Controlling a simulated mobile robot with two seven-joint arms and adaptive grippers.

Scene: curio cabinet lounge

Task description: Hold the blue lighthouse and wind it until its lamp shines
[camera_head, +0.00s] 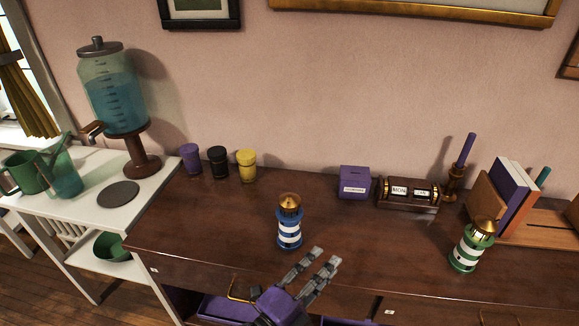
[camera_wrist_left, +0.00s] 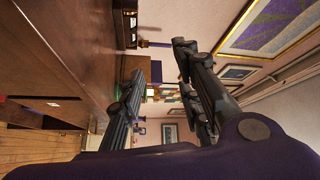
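The blue lighthouse (camera_head: 289,225) stands upright on the brown wooden cabinet top, left of the middle. It has blue and white bands and a brass-coloured top; I cannot tell any glow in its lamp. My left gripper (camera_head: 325,263) is in front of it and to its right, near the cabinet's front edge, apart from it. In the left wrist view the two fingers of this gripper (camera_wrist_left: 155,80) are spread with nothing between them. A green and white lighthouse (camera_head: 467,248) with a brass top stands at the right. My right gripper is in neither view.
Purple, black and yellow cups (camera_head: 246,166) stand at the back left. A purple box (camera_head: 354,182), a dial block (camera_head: 408,193), a candle holder (camera_head: 453,184) and books (camera_head: 507,194) stand along the back. A water dispenser (camera_head: 112,95) is on the white table. The cabinet top around the blue lighthouse is clear.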

